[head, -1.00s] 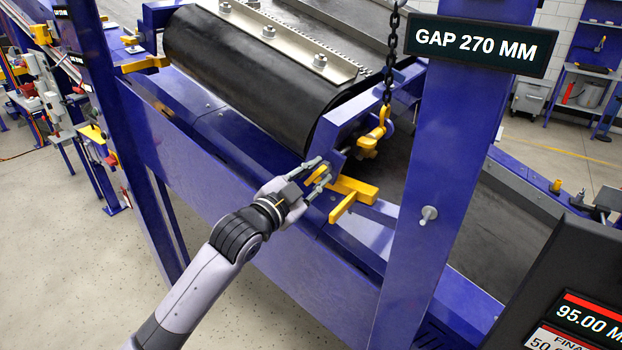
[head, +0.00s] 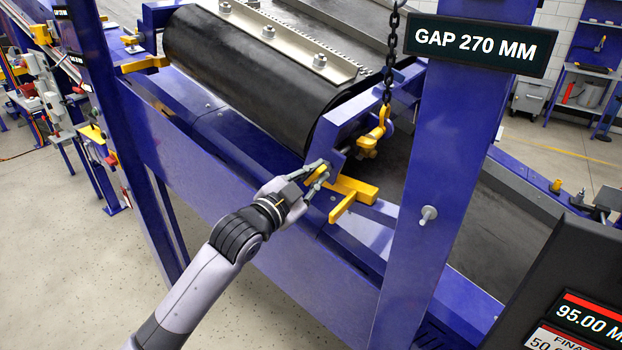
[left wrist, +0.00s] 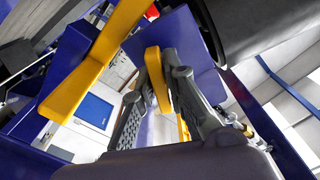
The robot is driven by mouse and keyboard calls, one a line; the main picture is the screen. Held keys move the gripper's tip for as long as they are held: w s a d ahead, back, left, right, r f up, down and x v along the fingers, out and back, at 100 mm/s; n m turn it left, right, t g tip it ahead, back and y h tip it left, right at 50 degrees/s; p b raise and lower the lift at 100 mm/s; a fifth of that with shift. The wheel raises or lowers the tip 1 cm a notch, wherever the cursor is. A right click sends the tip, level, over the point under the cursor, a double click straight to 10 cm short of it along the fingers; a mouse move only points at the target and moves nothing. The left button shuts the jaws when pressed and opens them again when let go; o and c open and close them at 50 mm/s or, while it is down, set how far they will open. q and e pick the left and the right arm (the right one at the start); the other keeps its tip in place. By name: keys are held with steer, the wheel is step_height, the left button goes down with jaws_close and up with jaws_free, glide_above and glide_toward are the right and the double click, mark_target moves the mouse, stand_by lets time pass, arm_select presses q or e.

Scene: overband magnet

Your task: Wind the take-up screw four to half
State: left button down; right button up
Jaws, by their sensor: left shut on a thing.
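My left gripper (head: 318,176) is at the near corner of the overband magnet's frame, below the end of the black belt drum (head: 265,115). It is shut on a small yellow piece, which shows between the two fingers in the left wrist view (left wrist: 157,80). This looks like part of a take-up screw handle; its far end is hidden. A larger yellow bar (head: 352,190) lies just right of the fingers and crosses the upper left of the wrist view (left wrist: 100,62). No number on the screw is readable. My right gripper is not in view.
A sign (head: 478,46) reads GAP 270 MM on the blue post (head: 440,160). A chain (head: 391,60) with a yellow hook (head: 374,135) hangs close to the gripper's right. A dark display panel (head: 575,285) at lower right shows 95.00. Open floor (head: 80,260) lies at left.

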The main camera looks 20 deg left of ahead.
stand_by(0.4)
arm_select(q)
steer(key=shift+r+n+p, duration=0.15)
steer(key=shift+n+p, duration=0.25)
steer(key=shift+p, duration=0.05)
steer(key=shift+n+p, duration=0.8)
steer(key=shift+n, duration=0.4)
steer(key=shift+n+p, duration=0.35)
steer(key=shift+n, duration=0.45)
steer(key=shift+n+p, duration=1.05)
steer(key=shift+n, duration=0.15)
steer(key=shift+n+p, duration=0.45)
steer(key=shift+n, duration=0.75)
